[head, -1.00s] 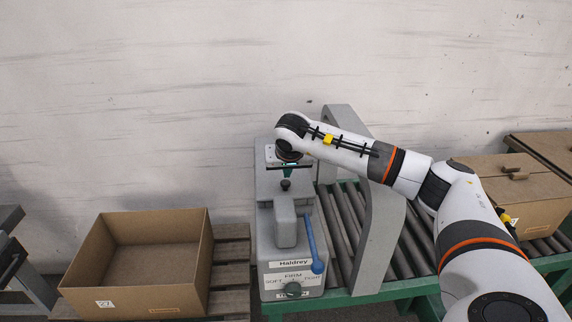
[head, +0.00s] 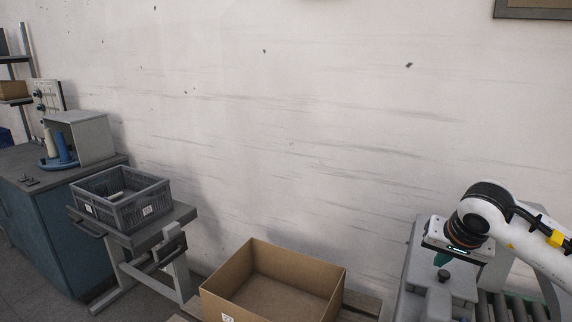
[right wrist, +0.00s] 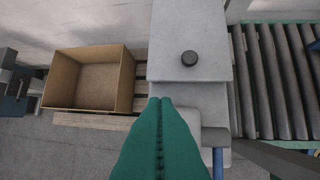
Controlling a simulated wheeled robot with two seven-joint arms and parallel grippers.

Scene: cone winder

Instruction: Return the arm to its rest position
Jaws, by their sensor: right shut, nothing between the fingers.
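My right gripper (head: 442,259) hangs above the top of the grey machine (head: 414,268), at the right of the head view. Its green fingers (right wrist: 160,103) are shut together with nothing between them in the right wrist view. My right arm reaches in from the right edge. My left gripper is in neither view.
An open, empty cardboard box (head: 272,292) stands left of the machine on a pallet (head: 360,304). A roller conveyor (right wrist: 270,80) runs to its right, beside a blue lever (right wrist: 218,162). Farther left are a grey crate (head: 122,207) on a stand and a blue cabinet (head: 45,235).

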